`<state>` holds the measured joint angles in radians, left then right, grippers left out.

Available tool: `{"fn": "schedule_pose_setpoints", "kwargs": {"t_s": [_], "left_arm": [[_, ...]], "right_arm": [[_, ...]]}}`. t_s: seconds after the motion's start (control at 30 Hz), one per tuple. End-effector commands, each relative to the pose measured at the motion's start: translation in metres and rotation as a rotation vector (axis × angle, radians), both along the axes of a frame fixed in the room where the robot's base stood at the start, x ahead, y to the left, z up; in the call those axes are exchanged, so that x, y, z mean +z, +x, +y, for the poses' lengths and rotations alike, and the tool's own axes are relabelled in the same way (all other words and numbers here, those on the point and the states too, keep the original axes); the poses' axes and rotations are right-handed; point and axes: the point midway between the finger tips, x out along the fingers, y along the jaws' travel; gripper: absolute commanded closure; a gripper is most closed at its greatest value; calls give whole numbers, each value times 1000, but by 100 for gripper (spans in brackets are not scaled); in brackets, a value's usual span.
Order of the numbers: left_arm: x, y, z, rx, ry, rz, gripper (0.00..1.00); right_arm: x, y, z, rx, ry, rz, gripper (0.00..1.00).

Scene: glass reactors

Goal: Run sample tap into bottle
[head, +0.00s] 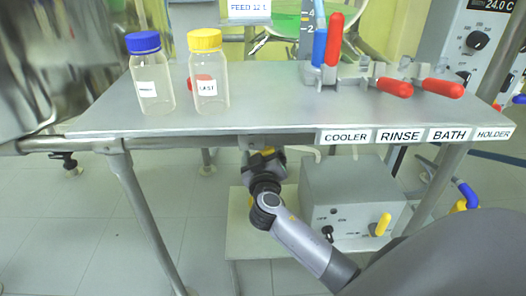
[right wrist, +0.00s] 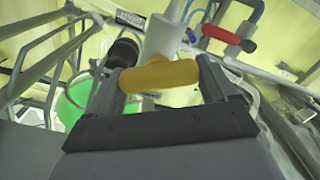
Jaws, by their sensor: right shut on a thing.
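My right gripper (head: 262,156) reaches from below to just under the front edge of the bench. In the right wrist view it is shut on a yellow tap handle (right wrist: 160,75), which lies across between its fingers below a pale valve body (right wrist: 163,38). In the head view only a bit of this yellow handle shows. A clear bottle with a blue cap (head: 148,75) and one with a yellow cap (head: 208,75) stand upright on the bench, both labelled and capped. No bottle is seen under the tap. My left gripper is not in view.
The grey bench (head: 270,110) carries red-handled valves (head: 394,87) and a blue and a red upright handle at the back right. A box unit with a yellow lever (head: 382,224) stands below. A shiny steel vessel (head: 50,60) is at left. Green liquid (right wrist: 75,100) shows behind.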

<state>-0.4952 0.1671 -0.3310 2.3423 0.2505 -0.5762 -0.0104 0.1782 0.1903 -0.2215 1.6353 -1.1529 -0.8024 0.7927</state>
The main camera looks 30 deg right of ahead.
Motion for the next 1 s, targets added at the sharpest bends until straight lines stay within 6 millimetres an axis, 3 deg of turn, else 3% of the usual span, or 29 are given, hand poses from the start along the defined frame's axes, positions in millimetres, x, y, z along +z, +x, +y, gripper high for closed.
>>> {"fn": "schedule_pose_setpoints", "kwargs": {"t_s": [0.7,0.73,0.77,1.0], "left_arm": [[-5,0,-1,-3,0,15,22],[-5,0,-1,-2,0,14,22],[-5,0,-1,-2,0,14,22],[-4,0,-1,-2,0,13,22]], "right_arm": [[-2,0,0,-2,-75,50,45],[-2,0,0,-2,-75,50,8],[-2,0,0,-2,-75,50,0],[-1,0,0,-1,-74,47,0]]}}
